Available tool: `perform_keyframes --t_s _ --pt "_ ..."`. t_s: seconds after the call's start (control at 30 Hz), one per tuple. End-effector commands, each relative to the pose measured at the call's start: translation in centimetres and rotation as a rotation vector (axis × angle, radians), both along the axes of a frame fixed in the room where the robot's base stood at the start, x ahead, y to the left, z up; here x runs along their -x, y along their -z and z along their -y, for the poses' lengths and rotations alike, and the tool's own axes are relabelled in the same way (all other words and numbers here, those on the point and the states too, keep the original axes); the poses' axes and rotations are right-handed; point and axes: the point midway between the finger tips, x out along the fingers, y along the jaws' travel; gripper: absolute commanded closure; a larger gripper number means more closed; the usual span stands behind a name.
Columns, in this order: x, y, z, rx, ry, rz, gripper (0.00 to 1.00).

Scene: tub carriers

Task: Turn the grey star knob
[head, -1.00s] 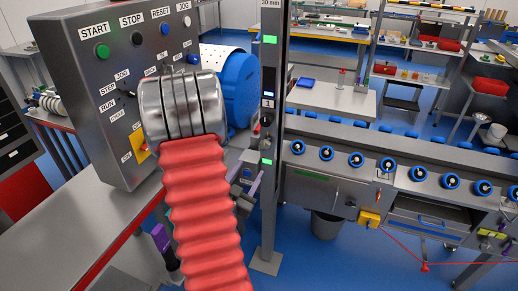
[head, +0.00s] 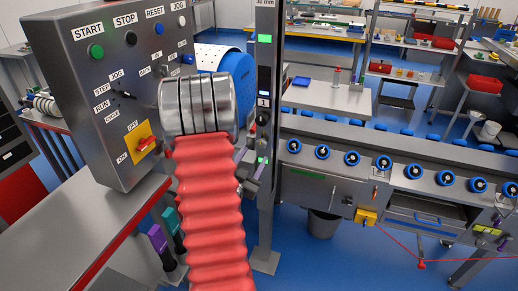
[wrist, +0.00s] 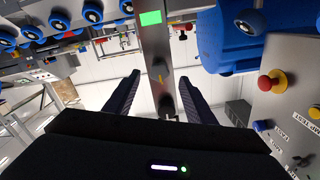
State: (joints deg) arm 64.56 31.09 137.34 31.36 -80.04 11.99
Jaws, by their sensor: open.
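A dark grey knob (head: 263,118) sits on the upright grey post (head: 265,205), below a small display. In the wrist view, the post (wrist: 150,50) stands between my fingers, with a round dark knob with a yellow mark (wrist: 162,79) on it. A second dark rounded part (wrist: 167,104) shows just below that in the picture; I cannot make out star lobes on either. My gripper (wrist: 159,77) is open and empty, its two dark fingers on either side of the post's knob area. Whether they touch anything is unclear. In the head view my red-sleeved arm hides most of the gripper.
A grey control box (head: 110,80) with labelled buttons and a red switch on a yellow plate (head: 144,143) stands left. A blue drum (head: 238,80) is close behind my arm. A conveyor with blue rollers (head: 352,158) runs right of the post.

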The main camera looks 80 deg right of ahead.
Motion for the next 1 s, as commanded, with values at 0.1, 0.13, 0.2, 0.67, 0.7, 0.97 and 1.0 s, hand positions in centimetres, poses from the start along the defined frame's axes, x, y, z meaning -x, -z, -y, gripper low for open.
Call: perform_keyframes --t_s 0.1,0.13,0.2,0.67,0.7,0.97,1.0 --pt "0.3 0.0 1.9 0.002 0.002 0.001 0.5" --pt "0.3 0.0 2.4 0.001 0.003 0.001 0.5" --pt "0.5 0.0 3.5 0.002 0.003 0.001 0.5" --pt "0.7 0.0 6.7 0.001 0.0 0.0 0.5" --pt "0.7 0.0 6.6 0.001 0.0 0.0 0.5" --pt "0.7 0.0 6.6 0.001 0.0 0.0 0.6" --pt "0.7 0.0 6.6 0.001 0.0 0.0 0.63"
